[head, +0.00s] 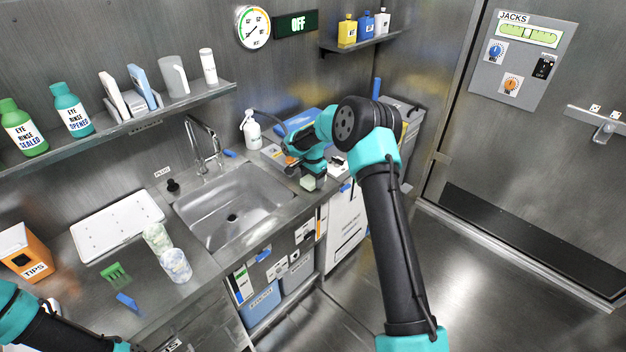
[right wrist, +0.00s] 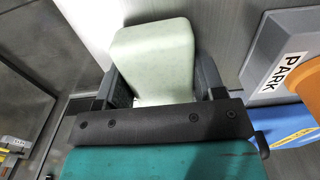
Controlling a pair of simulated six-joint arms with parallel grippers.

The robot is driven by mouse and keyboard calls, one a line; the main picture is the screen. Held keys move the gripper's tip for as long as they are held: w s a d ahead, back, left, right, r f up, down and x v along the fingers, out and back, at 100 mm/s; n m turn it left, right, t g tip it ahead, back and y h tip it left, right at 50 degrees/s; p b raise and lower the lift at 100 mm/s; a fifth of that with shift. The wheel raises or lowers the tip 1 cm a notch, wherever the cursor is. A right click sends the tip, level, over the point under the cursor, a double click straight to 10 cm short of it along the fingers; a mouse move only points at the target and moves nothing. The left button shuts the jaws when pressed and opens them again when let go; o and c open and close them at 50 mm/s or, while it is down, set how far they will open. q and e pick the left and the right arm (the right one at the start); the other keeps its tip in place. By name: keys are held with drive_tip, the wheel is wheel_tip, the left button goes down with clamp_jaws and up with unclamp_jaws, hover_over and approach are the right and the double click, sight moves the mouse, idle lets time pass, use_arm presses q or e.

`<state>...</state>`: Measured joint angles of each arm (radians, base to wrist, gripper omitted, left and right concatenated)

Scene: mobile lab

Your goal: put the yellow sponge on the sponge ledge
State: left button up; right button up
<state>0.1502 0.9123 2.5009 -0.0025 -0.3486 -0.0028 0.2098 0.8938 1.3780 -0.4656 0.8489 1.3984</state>
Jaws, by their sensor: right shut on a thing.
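My right gripper (head: 308,176) is above the counter to the right of the sink. It is shut on a pale green block (head: 309,184) with rounded edges. In the right wrist view the block (right wrist: 153,50) sits between the two dark fingers of the gripper (right wrist: 163,82). It looks pale green rather than yellow, and I cannot tell whether it is the sponge. I cannot make out a clearly yellow sponge elsewhere, nor tell which surface is the sponge ledge. My left arm shows at the lower left; its gripper is out of view.
The sink (head: 232,212) and faucet (head: 203,145) are left of my right gripper. A grey block marked PARK (right wrist: 275,55) is close by in the wrist view. Cups (head: 175,265) and a white tray (head: 115,225) occupy the left counter.

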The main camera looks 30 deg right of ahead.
drive_tip(key=shift+f, duration=0.3)
drive_tip(key=o, duration=0.9)
drive_tip(key=shift+c, duration=0.2)
wheel_tip(320, 180, up, 12)
drive_tip(key=shift+r, duration=0.15)
idle(0.3)
